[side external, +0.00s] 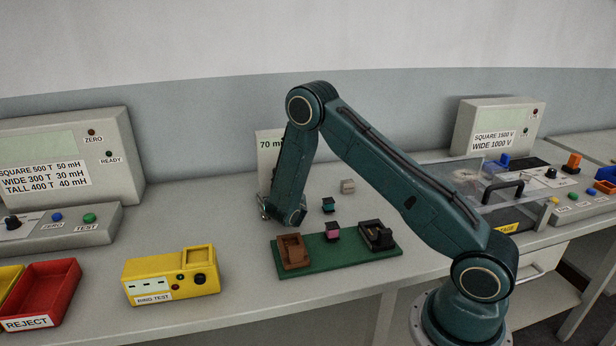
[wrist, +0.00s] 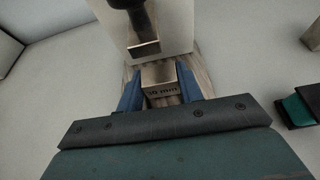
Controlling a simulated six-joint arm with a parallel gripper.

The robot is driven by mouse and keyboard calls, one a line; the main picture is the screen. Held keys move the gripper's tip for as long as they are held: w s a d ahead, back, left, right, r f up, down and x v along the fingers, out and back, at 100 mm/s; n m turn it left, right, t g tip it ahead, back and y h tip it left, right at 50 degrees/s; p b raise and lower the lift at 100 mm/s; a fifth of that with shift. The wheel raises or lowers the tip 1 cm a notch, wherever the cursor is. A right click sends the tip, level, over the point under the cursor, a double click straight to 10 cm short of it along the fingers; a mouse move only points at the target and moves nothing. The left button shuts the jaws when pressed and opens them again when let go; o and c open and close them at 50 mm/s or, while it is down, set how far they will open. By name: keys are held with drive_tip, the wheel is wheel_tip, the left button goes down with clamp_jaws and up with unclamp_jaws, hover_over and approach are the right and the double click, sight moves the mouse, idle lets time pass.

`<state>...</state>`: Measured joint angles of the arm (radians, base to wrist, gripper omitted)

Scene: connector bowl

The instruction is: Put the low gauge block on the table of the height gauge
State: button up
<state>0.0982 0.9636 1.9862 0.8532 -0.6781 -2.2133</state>
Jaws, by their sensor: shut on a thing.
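My gripper (wrist: 160,88) is shut on a metallic gauge block (wrist: 158,73) with small "mm" lettering, between two blue fingers. The block is just in front of the probe, over or on a brownish striped surface (wrist: 206,78) at the gauge's foot. I cannot tell whether it touches that surface. In the side view the block is hidden.
A beige block (side external: 347,186) and a teal-and-black part (side external: 328,205) lie right of the gripper. A green board (side external: 325,262) with a brown holder (side external: 291,251) and a black holder (side external: 376,235) is in front. A yellow tester (side external: 172,275) and red bin (side external: 45,292) stand left.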

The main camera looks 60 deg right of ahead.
drive_tip(key=o, duration=1.2)
drive_tip(key=shift+o, duration=0.2)
drive_tip(key=shift+r, duration=0.15)
drive_tip(key=shift+v, duration=6)
drive_tip(key=shift+r, duration=0.1)
